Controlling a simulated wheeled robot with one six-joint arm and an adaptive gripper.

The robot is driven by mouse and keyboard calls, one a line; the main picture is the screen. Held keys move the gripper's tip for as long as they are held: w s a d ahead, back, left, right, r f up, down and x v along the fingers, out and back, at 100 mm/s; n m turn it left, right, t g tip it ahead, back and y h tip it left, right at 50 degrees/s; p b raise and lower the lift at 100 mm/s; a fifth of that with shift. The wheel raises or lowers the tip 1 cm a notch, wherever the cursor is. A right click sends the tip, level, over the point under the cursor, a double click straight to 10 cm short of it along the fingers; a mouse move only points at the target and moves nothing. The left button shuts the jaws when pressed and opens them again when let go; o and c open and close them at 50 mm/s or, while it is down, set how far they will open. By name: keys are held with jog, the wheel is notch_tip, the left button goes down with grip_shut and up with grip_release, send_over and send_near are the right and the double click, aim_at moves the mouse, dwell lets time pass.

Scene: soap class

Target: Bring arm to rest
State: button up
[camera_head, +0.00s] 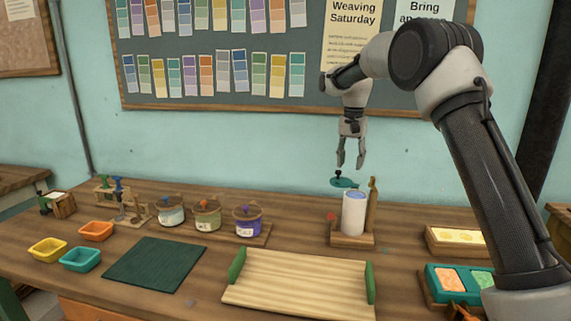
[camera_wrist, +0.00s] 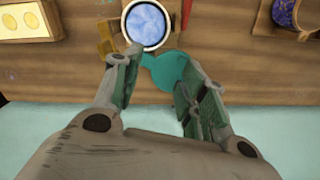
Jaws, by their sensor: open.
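My gripper (camera_head: 350,166) hangs pointing down above the back of the wooden table, in front of the teal wall. Its two fingers are apart, with nothing visible between them. Below the fingertips is a teal lid-like piece (camera_head: 345,184) with a dark knob, behind a white cylinder (camera_head: 353,214) with a blue top. In the wrist view the teal piece (camera_wrist: 166,68) shows beyond and between the open fingers, and the cylinder's round blue top (camera_wrist: 148,22) is just past it. I cannot tell what supports the teal piece.
The cylinder stands on a wooden base (camera_head: 351,240). A ribbed tray (camera_head: 298,282) with green handles lies in front. Lidded jars (camera_head: 207,217), a dark green mat (camera_head: 154,264) and small coloured bins (camera_head: 80,259) are left. A wooden box (camera_head: 456,252) is right. A pinboard (camera_head: 220,45) hangs behind.

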jog(key=s+d+r+n+t, duration=0.1)
jog(key=s+d, duration=0.4)
jog(key=s, duration=1)
jog(key=s+d+r+n+t, duration=0.2)
jog(key=s+d, duration=0.3)
jog(key=s, duration=0.9)
jog(key=s+d+r+n+t, duration=0.1)
jog(key=s+d, duration=0.4)
jog(key=s, duration=1)
jog(key=shift+s+r+n+t, duration=0.3)
jog(key=shift+r+n, duration=0.2)
jog(key=shift+n, duration=0.2)
